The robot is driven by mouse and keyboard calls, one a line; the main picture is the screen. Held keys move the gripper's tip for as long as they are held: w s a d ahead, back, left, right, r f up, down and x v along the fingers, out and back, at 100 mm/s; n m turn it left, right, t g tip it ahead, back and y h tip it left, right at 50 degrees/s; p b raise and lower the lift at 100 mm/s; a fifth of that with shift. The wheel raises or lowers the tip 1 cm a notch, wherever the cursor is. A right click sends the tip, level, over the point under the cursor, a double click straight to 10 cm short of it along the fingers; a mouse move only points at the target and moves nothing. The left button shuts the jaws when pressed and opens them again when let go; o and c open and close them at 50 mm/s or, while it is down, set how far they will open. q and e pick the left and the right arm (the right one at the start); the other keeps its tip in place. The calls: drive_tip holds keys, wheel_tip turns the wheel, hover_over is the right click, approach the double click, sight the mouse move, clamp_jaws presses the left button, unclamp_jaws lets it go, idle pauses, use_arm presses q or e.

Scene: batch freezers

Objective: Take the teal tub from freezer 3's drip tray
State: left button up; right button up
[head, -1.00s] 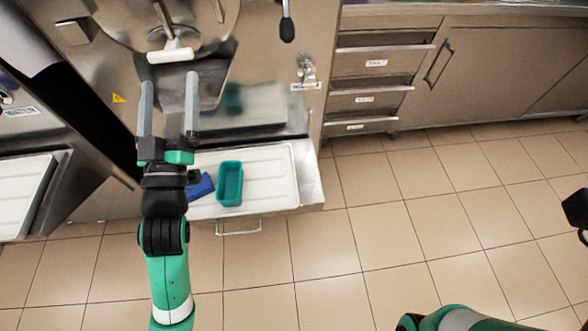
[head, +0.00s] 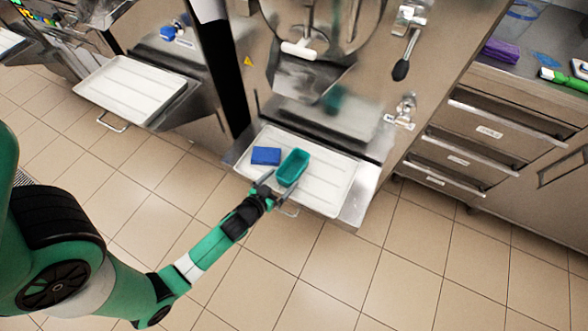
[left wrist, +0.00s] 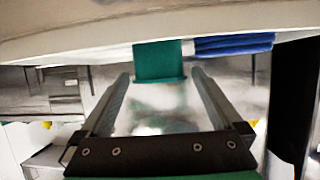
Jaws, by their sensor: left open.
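The teal tub (head: 292,167) is an open-topped oblong tub on freezer 3's white drip tray (head: 335,178). My left gripper (head: 272,183) is open at the tray's front edge, close to the tub's near end. In the left wrist view the tub (left wrist: 158,60) shows just beyond and between the two spread fingertips (left wrist: 160,78). I cannot tell whether the fingers touch it. My right gripper is out of view.
The dispensing spout's handle (head: 298,49) hangs above and behind the tray. Another white tray (head: 130,88) stands at left. The tray's right part is bare.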

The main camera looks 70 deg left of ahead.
sight(291, 175)
use_arm(q)
drive_tip(key=shift+w+a+f, duration=0.25)
drive_tip(key=shift+w+a, duration=0.1)
drive_tip(key=shift+w, duration=0.15)
drive_tip(key=b+x, duration=0.1)
drive_tip(key=x, duration=0.4)
drive_tip(key=shift+w+r+b, duration=0.2)
drive_tip(key=shift+w+b, duration=0.05)
drive_tip(key=shift+b, duration=0.15)
drive_tip(key=shift+s, duration=0.1)
drive_tip(key=shift+c, duration=0.3)
drive_tip(key=c, duration=1)
drive_tip(key=shift+r+p, duration=0.5)
drive_tip(key=shift+r, duration=0.15)
drive_tip(key=shift+c, duration=0.2)
wheel_tip(291, 175, up, 3)
drive_tip(key=shift+s+d+p, duration=0.15)
drive_tip(key=shift+p, duration=1)
drive_tip(key=w+r+p+v, duration=0.1)
drive_tip(key=v, duration=0.7)
drive_tip(key=w+r+p+v, duration=0.1)
drive_tip(key=r+p+v, duration=0.1)
drive_tip(key=v, duration=0.5)
drive_tip(key=shift+s+d, duration=0.3)
drive_tip(key=shift+d, duration=0.3)
